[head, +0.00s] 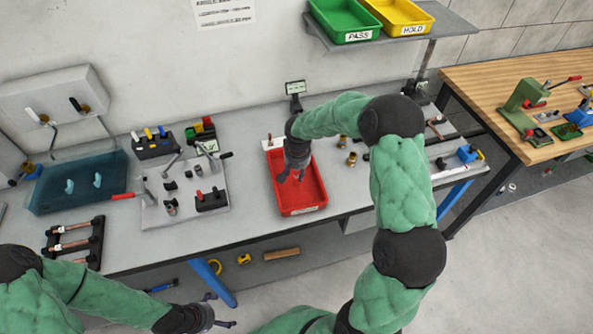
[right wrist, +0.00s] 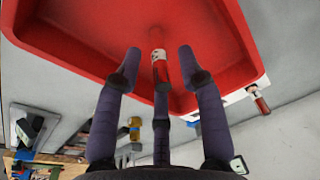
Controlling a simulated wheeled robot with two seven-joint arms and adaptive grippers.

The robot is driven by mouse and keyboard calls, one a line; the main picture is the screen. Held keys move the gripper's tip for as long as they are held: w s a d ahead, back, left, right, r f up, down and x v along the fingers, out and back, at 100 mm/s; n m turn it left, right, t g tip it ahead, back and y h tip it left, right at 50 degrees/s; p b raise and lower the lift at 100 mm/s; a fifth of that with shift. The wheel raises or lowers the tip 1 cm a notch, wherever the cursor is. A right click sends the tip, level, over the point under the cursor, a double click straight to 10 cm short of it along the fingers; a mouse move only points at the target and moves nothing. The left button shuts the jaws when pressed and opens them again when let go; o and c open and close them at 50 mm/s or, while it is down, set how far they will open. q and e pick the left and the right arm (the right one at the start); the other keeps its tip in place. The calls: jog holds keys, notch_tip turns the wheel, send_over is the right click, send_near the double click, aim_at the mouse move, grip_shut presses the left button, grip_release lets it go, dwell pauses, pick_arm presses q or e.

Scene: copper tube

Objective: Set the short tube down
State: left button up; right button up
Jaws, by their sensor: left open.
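The short tube (right wrist: 157,41), copper-coloured at its far end, shows in the right wrist view over the red tray (right wrist: 80,45). I cannot tell whether it rests on the tray's floor. My right gripper (right wrist: 158,58) has its fingers spread on either side of the tube, with visible gaps, and the middle finger below partly overlaps it. In the head view my right gripper (head: 292,174) is over the red tray (head: 316,176) and hides much of its inside. My left gripper (head: 220,311) is open and empty in front of the table, at the bottom.
A fixture board (head: 218,178) stands left of the tray, and a blue bin (head: 70,188) is further left. A rack with copper tubes (head: 75,240) is at the front left. Brass fittings (head: 352,159) stand right of the tray. Green PASS (head: 345,22) and yellow HOLD (head: 402,15) trays sit on a shelf.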

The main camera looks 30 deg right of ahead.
jog(key=shift+r, duration=0.1)
jog(key=shift+r, duration=0.3)
notch_tip(320, 180, up, 11)
jog(key=s+p, duration=0.1)
jog(key=shift+s+a+r, duration=0.2)
jog(key=shift+s+a, duration=0.05)
jog(key=shift+s, duration=0.05)
